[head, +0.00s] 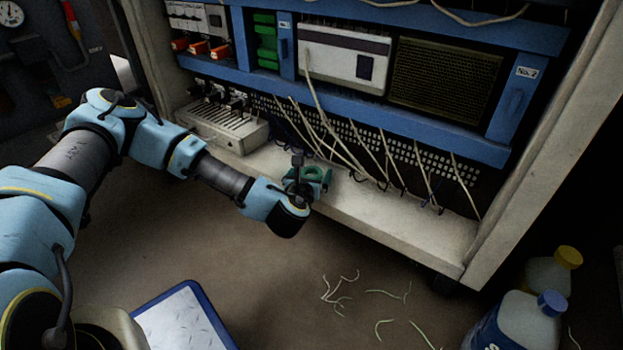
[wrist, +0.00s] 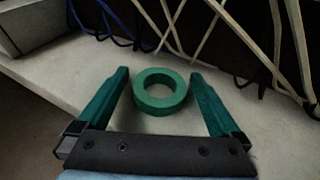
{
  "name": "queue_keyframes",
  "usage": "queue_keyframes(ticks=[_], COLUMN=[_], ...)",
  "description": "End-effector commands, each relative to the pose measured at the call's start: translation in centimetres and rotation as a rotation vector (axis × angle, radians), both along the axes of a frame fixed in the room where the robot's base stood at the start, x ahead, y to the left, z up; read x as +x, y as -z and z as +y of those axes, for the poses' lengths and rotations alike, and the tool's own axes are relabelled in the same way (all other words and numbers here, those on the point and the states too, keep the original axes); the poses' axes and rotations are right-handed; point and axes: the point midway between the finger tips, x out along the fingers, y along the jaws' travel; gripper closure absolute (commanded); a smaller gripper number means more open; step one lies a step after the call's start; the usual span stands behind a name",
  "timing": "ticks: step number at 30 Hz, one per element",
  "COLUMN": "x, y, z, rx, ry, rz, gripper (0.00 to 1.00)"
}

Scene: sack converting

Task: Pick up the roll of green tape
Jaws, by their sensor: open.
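The roll of green tape (wrist: 160,105) lies flat on the pale bottom ledge of the cabinet. In the wrist view it sits between and slightly beyond the tips of my gripper (wrist: 160,78), with a visible gap to each green finger. My gripper is open and empty. In the head view my gripper (head: 312,178) is low at the ledge's front edge, and a green patch there could be fingers or tape; I cannot separate them.
Loose pale and blue cables (head: 330,140) hang down behind the tape. A grey unit (head: 222,125) stands on the ledge (head: 400,225) to the left. Bottles (head: 515,325) stand on the floor at right. Wire scraps (head: 340,288) and a blue-edged white panel (head: 185,320) lie in front.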

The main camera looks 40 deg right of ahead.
Motion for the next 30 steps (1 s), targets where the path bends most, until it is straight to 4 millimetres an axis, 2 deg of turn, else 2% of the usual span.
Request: queue_keyframes(ticks=[3, 24, 30], x=[-0.02, -0.05, -0.05], y=[-0.05, -0.02, -0.03], z=[0.01, 0.05, 0.04], rx=[0.000, 0.000, 0.000], ry=[0.000, 0.000, 0.000], rz=[0.000, 0.000, 0.000], gripper=[0.01, 0.80, 0.80])
